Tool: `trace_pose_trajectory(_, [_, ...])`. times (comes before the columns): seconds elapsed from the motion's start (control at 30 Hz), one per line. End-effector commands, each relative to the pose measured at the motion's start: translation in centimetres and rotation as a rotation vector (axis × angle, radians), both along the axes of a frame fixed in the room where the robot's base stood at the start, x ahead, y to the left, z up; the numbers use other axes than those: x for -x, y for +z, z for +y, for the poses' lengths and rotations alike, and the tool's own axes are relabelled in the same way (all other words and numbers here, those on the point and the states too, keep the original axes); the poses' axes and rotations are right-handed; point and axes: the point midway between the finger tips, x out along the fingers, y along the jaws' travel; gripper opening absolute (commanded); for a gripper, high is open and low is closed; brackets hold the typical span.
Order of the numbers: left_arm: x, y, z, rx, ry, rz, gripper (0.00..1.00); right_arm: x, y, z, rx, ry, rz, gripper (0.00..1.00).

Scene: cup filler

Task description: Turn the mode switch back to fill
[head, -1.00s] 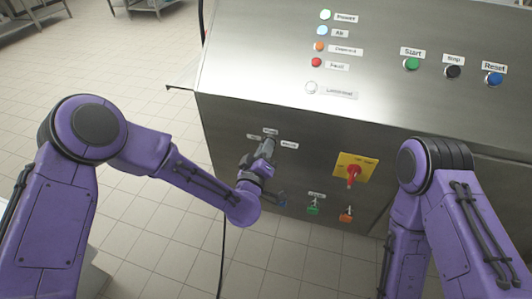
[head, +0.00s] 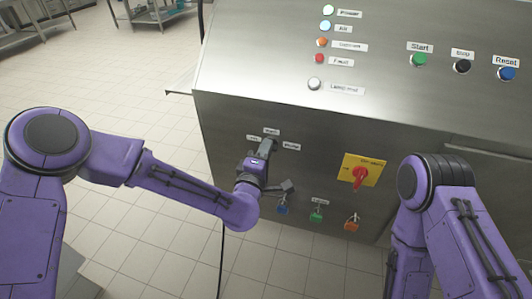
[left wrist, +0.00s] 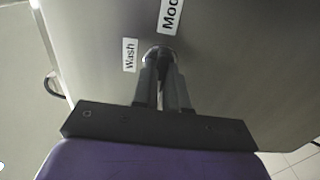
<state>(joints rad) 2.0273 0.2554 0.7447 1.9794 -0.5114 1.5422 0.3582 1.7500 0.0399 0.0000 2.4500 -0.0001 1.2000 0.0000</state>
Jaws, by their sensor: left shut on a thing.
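The mode switch (left wrist: 160,54) sits on the steel front panel, below a label starting "Mod" and beside a "Wash" label (left wrist: 130,55) in the left wrist view. My left gripper (left wrist: 161,66) is shut on the switch's dark knob, its two grey fingers at either side. In the head view the left gripper (head: 266,147) reaches the panel just under three small labels (head: 271,131) and covers the switch. Which way the knob points is hidden by the fingers. My right arm stands at the right; its gripper is out of view.
A red rotary handle on a yellow plate (head: 373,164) is right of the switch. Blue (head: 282,209), green (head: 316,216) and orange (head: 351,223) controls sit lower. Lamps and Start (head: 418,59), Stop and Reset buttons are on the sloped top. Tiled floor lies left.

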Motion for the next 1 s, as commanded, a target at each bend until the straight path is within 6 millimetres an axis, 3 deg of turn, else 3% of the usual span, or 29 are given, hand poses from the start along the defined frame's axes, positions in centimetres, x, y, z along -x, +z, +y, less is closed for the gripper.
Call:
trace_pose_trajectory(0.57, [0.04, -0.1, -0.01, 0.028, 0.0, 0.01, 0.0, 0.0, -0.23, 0.0, 0.0, 0.0, 0.0, 0.0])
trace_pose_trajectory(0.6, [0.05, -0.11, 0.0, 0.029, 0.0, 0.01, 0.23, 0.0, -0.23, 0.0, 0.0, 0.0, 0.0, 0.0])
trace_pose_trajectory(0.67, [0.04, -0.1, -0.01, 0.028, 0.0, 0.01, 0.38, 0.0, -0.23, 0.0, 0.0, 0.0, 0.0, 0.0])
trace_pose_trajectory(1.0, [0.54, -0.14, 0.08, 0.027, -0.001, 0.008, 0.38, 0.0, -0.42, 0.0, 0.0, 0.0, 0.0, 0.0])
